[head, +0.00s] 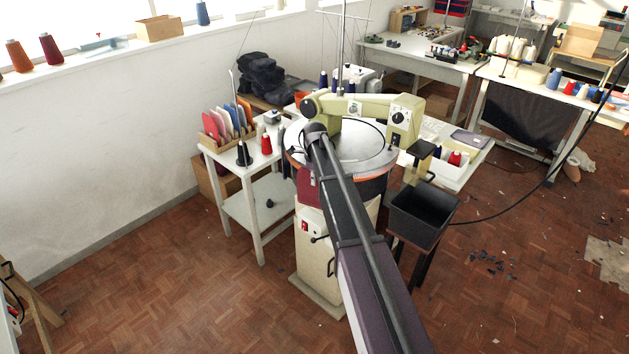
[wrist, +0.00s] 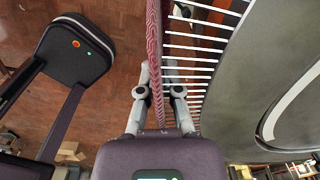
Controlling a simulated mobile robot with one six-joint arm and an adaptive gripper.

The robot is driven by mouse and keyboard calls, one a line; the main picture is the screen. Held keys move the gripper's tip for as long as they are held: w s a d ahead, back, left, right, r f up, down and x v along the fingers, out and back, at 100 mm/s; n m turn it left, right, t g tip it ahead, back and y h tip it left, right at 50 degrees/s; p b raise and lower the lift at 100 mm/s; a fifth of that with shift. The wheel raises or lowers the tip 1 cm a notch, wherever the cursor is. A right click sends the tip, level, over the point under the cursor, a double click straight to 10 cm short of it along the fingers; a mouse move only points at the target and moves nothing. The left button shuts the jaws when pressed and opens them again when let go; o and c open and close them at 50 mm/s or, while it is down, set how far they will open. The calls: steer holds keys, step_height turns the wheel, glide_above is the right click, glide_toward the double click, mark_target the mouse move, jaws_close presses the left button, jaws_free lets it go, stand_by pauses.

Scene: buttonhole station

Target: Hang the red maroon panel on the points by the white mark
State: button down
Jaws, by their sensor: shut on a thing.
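The red maroon panel (head: 308,187) hangs at the front left of the round machine in the head view, partly behind my arm. In the wrist view the panel (wrist: 154,30) shows edge-on as a narrow knitted strip running down between my fingers. My gripper (wrist: 158,75) is shut on it. The white points (wrist: 195,48) stick out from the rim of the grey plate (wrist: 235,85), just right of the panel. The panel's edge lies close to their tips; I cannot tell whether any point passes through it. I cannot make out the white mark for certain.
A black bin (head: 424,208) stands right of the machine. A small white table (head: 245,165) at its left holds a rack of coloured panels (head: 228,122) and a red cone (head: 266,144). The parquet floor in front is mostly clear.

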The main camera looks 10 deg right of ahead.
steer(key=shift+w+d, duration=0.45)
steer(key=shift+w, duration=0.2)
stand_by(0.8)
steer(key=c, duration=0.7)
jaws_free()
steer(key=shift+r, duration=0.1)
steer(key=shift+w+d, duration=0.1)
steer(key=shift+r, duration=0.1)
step_height(320, 180, up, 7)
steer(key=p, duration=0.7)
steer(key=shift+s+f, duration=0.2)
steer(key=shift+s, duration=0.05)
